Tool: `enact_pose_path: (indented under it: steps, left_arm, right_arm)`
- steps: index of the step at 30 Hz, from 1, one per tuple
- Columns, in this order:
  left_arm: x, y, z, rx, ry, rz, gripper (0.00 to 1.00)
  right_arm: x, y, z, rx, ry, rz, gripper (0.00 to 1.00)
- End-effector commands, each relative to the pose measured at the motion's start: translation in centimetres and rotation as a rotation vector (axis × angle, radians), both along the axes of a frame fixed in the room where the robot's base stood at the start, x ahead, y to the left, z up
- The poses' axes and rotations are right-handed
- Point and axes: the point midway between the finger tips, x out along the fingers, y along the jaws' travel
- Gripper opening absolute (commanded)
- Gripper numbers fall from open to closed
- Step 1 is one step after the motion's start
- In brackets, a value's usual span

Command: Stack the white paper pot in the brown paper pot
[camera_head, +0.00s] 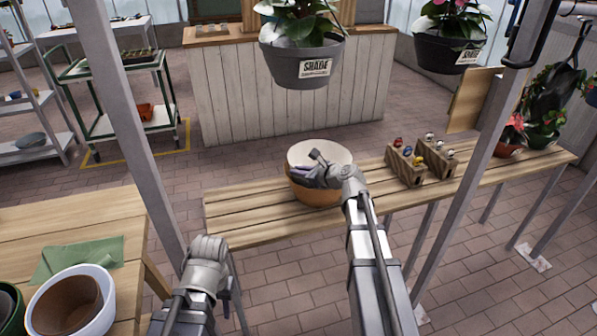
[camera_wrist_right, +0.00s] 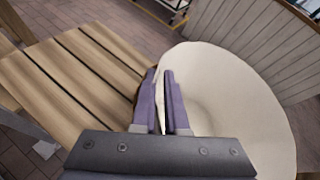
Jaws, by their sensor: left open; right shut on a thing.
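The white paper pot (camera_head: 335,155) is at the left part of the slatted bench, its pale inside facing up; it fills the right of the right wrist view (camera_wrist_right: 225,90). The brown paper pot (camera_head: 318,195) shows below it as an orange-brown wall. The white pot appears to be in the brown one; how deeply it sits I cannot tell. My right gripper (camera_head: 303,173) is shut on the white pot's near-left rim, with one finger on each side of the wall (camera_wrist_right: 163,103). My left gripper (camera_head: 222,292) is open, low in front of the bench, its fingertips partly hidden.
Wooden boxes with small items (camera_head: 420,160) stand right of the pots on the bench. A grey post (camera_head: 130,130) rises at left, another (camera_head: 470,180) at right. A table at lower left holds a green cloth (camera_head: 80,257) and a white-rimmed pot (camera_head: 104,290). A planter (camera_head: 290,70) hangs above.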

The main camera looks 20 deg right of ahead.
Motion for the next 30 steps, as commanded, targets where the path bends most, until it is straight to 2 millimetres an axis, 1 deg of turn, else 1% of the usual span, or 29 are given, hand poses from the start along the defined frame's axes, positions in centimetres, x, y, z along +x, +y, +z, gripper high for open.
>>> enact_pose_path:
  steps: [3, 6, 7, 12, 15, 23, 26, 28, 30]
  left_arm:
    - [0.0, 0.0, -0.5, 0.000, 0.000, 0.000, 0.41]
    - [0.0, 0.0, -0.4, 0.000, 0.000, 0.000, 0.41]
    - [0.0, 0.0, -0.4, 0.000, 0.000, 0.000, 0.41]
    - [0.0, 0.0, -0.4, 0.000, 0.000, 0.000, 0.41]
    - [0.0, 0.0, -0.4, 0.000, 0.000, 0.000, 0.41]
    - [0.0, 0.0, -0.2, 0.000, 0.000, 0.000, 0.41]
    - [0.0, 0.0, 0.6, 0.000, 0.000, 0.000, 0.41]
    - [0.0, 0.0, 1.5, 0.000, 0.000, 0.000, 0.41]
    - [0.0, 0.0, 1.9, 0.000, 0.000, 0.000, 0.41]
  right_arm:
    - [0.0, 0.0, -0.5, 0.000, 0.000, 0.000, 0.00]
    - [0.0, 0.0, -0.4, 0.000, 0.000, 0.000, 0.00]
    - [0.0, 0.0, -0.4, 0.000, 0.000, 0.000, 0.13]
    - [0.0, 0.0, -0.4, 0.000, 0.000, 0.000, 0.32]
    - [0.0, 0.0, -0.4, 0.000, 0.000, 0.000, 0.42]
    - [0.0, 0.0, -0.2, 0.000, 0.000, 0.000, 0.42]
    - [0.0, 0.0, 0.6, 0.000, 0.000, 0.000, 0.42]
    - [0.0, 0.0, 1.5, 0.000, 0.000, 0.000, 0.42]
    - [-1.6, -0.6, 1.9, 0.000, 0.000, -0.003, 0.42]
